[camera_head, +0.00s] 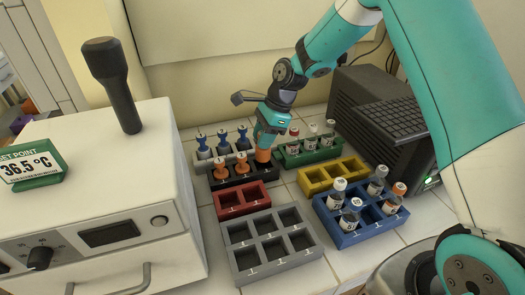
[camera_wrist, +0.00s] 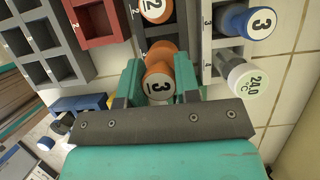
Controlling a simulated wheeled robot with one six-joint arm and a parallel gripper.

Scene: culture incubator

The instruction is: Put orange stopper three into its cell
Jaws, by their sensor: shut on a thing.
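Orange stopper three (camera_wrist: 158,82), with a 3 on its top, is between the two fingers of my gripper (camera_wrist: 159,88) in the wrist view. In the head view my gripper (camera_head: 265,146) points down and is shut on this stopper (camera_head: 263,156), at the right end of the black rack (camera_head: 243,178). The stopper is over or in the end cell; I cannot tell how deep it sits, as the fingers hide part of it. Two other orange stoppers (camera_head: 221,169) stand upright in the rack's other cells; the one marked 2 (camera_wrist: 157,9) shows at the wrist view's top.
A grey rack with blue stoppers (camera_head: 222,142) stands just behind. A green rack of vials (camera_head: 300,157) and a yellow rack (camera_head: 333,176) are to the right. Empty red (camera_head: 242,208) and grey (camera_head: 270,244) racks are in front. A blue vial rack (camera_head: 360,225) stands at the right.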

